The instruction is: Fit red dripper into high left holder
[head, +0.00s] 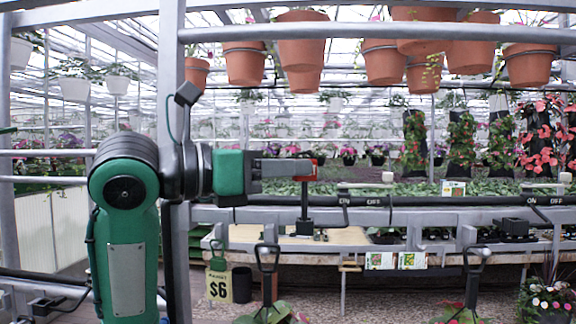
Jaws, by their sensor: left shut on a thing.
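The red dripper (314,163) shows as a small red piece at the tip of my left gripper (300,168). My left gripper comes in from the left, points right, and is shut on the dripper. The fingers hide part of it. A thin dark stem (304,200) drops below the fingers to a dark block (304,228) at the grey rail. I cannot tell whether the stem belongs to the dripper, or whether the block is the high left holder. My right gripper is not in view.
Grey rails (430,214) with ON and OFF labels cross behind the gripper. Terracotta pots (300,52) hang above. A grey post (172,240) stands beside my left arm. Black-handled tools (267,258) stand below, near a $6 sign (219,286).

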